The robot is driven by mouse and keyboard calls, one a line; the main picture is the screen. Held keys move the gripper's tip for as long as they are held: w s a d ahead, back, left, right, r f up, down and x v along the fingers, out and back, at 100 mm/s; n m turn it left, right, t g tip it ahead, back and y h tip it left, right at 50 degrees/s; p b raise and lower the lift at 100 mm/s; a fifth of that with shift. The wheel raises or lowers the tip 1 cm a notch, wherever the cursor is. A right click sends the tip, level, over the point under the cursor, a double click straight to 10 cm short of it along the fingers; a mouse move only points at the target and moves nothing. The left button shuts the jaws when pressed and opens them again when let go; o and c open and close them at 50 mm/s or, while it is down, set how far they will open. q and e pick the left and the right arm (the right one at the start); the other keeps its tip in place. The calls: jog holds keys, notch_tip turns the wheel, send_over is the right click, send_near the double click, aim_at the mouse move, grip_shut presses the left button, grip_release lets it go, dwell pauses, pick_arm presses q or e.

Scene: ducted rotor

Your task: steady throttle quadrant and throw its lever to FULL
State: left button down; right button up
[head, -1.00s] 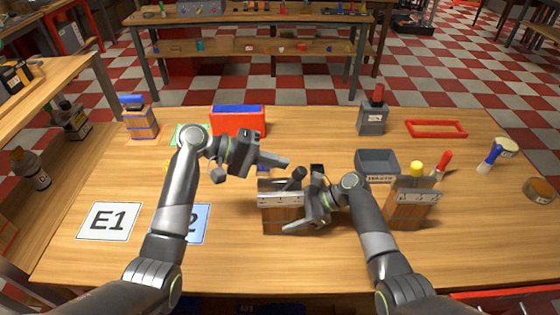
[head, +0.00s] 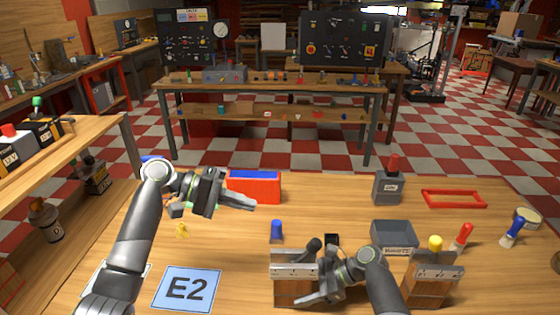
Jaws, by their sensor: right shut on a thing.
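The throttle quadrant (head: 292,291) appears to be the wooden box with a pale metal top plate at the front middle of the table, standing upright. Its lever (head: 313,246) has a black knob and leans to the right. My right gripper (head: 322,297) is shut on the quadrant's body at its right side. One finger shows across the front face; the other is hidden. My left gripper (head: 240,203) is in the air, behind and left of the quadrant, apart from it and its lever. Its fingers overlap in view, so their gap is unclear.
A similar wooden box with a yellow knob (head: 436,243) stands to the right. A grey bin (head: 394,234) is behind my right gripper, and a blue peg (head: 277,230) is behind the quadrant. A red box (head: 254,187) stands beyond my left gripper.

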jog(key=o, duration=1)
